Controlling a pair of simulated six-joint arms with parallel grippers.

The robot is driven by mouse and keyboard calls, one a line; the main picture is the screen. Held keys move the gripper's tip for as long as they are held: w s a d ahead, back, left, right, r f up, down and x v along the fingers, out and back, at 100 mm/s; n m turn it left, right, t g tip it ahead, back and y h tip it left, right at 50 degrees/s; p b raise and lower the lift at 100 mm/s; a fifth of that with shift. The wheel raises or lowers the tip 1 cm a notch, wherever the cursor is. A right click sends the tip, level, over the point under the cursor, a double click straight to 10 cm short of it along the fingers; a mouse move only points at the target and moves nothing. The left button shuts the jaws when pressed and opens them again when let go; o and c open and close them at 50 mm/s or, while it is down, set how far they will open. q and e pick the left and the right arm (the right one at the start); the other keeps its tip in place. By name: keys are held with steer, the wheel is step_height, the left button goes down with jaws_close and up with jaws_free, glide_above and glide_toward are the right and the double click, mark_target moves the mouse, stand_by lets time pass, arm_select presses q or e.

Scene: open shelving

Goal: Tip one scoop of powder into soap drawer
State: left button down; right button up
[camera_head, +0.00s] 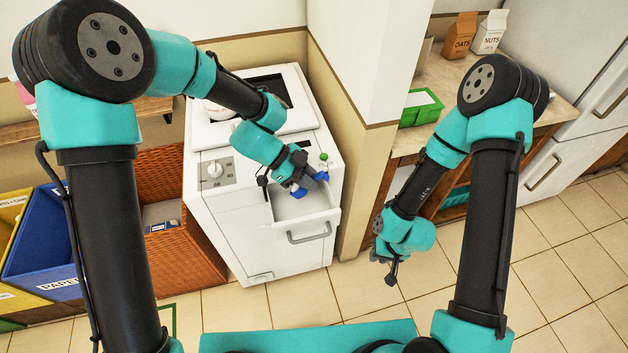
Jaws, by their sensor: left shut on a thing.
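The white washing machine (225,222) stands in the middle with its soap drawer (309,232) pulled out at the front. My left gripper (306,181) is over the back part of the open drawer and is shut on a small blue scoop (298,193). Blue parts show on both sides of the fingers. I cannot see whether powder is in the scoop or how it is tilted. The drawer's visible inside looks pale, and its back is hidden by my gripper. My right gripper (392,275) hangs empty over the floor at the right; its finger gap is too small to judge.
A white round container (217,110) on the machine top is partly behind my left arm. A wicker basket (180,245) and sorting bins (50,245) stand left. Floor in front is clear.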

arm_select(q)
steer(key=a+h, duration=0.1)
steer(key=h, duration=0.1)
steer(key=a+g+h, duration=0.1)
steer(key=h, duration=0.1)
steer(key=w+a+g+h, duration=0.1)
steer(key=h, duration=0.1)
steer(key=shift+r, duration=0.15)
stand_by(0.7)
step_height(320, 180, up, 7)
stand_by(0.7)
steer(key=shift+f, duration=0.25)
steer(key=shift+f, duration=3.3)
steer(key=shift+r, duration=0.15)
